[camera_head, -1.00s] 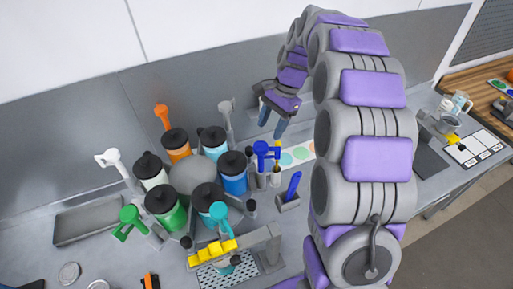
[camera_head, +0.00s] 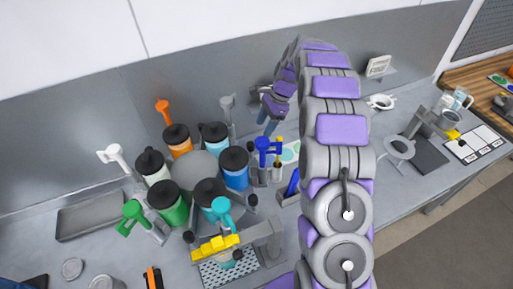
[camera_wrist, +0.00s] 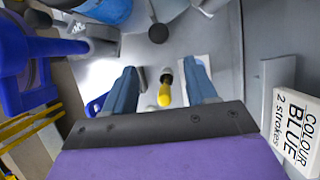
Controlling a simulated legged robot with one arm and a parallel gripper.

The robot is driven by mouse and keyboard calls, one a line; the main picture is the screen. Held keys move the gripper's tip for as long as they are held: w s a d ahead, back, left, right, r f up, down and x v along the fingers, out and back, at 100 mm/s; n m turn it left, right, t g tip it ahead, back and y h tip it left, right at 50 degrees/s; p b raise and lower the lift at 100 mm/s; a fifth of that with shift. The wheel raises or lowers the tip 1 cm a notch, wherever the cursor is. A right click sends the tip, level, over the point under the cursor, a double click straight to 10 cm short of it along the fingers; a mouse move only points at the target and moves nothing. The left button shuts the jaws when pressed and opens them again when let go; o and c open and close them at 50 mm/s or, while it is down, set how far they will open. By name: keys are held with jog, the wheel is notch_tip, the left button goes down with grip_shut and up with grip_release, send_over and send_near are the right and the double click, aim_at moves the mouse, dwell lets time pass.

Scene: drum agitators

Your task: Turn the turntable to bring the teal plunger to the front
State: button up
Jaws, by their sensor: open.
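The turntable (camera_head: 194,170) has a round grey centre ringed by several black-lidded drums in white, orange, light blue, blue, teal and green. The teal plunger (camera_head: 222,209) stands at the front-right of the ring, close to a yellow-topped stand. The blue plunger (camera_head: 266,148) is at the right of the ring; its handle also shows at the left of the wrist view (camera_wrist: 28,68). My gripper (camera_head: 268,120) is behind and above the blue plunger. In the wrist view its fingers (camera_wrist: 165,88) are apart, with a small yellow-tipped tool (camera_wrist: 164,92) visible between them, not gripped.
Green (camera_head: 132,212), white (camera_head: 115,157), orange (camera_head: 163,108) and grey (camera_head: 228,106) plungers surround the ring. The yellow-topped stand (camera_head: 217,247) is in front. A "COLOUR BLUE 2 strokes" label (camera_wrist: 298,132) lies right in the wrist view. A grey tray (camera_head: 92,216) lies left.

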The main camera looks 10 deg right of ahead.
send_over(250, 150)
jog(key=w, duration=0.2)
jog(key=f, duration=0.1)
jog(key=d+f, duration=0.1)
jog(key=f, duration=0.1)
jog(key=shift+s+f, duration=0.1)
jog(key=shift+f, duration=0.05)
notch_tip(250, 150, down, 8)
jog(key=d+p, duration=0.1)
jog(key=d, duration=0.1)
jog(key=a, duration=0.5)
jog(key=shift+s+a, duration=0.2)
jog(key=shift+a, duration=0.25)
jog(key=shift+c, duration=0.8)
jog(key=d, duration=0.4)
jog(key=c, duration=0.6)
jog(key=shift+d, duration=0.1)
jog(key=shift+c, duration=0.8)
jog(key=shift+a, duration=0.2)
jog(key=shift+c, duration=0.7)
jog(key=shift+w+a+f, duration=0.1)
jog(key=shift+a, duration=0.2)
grip_shut()
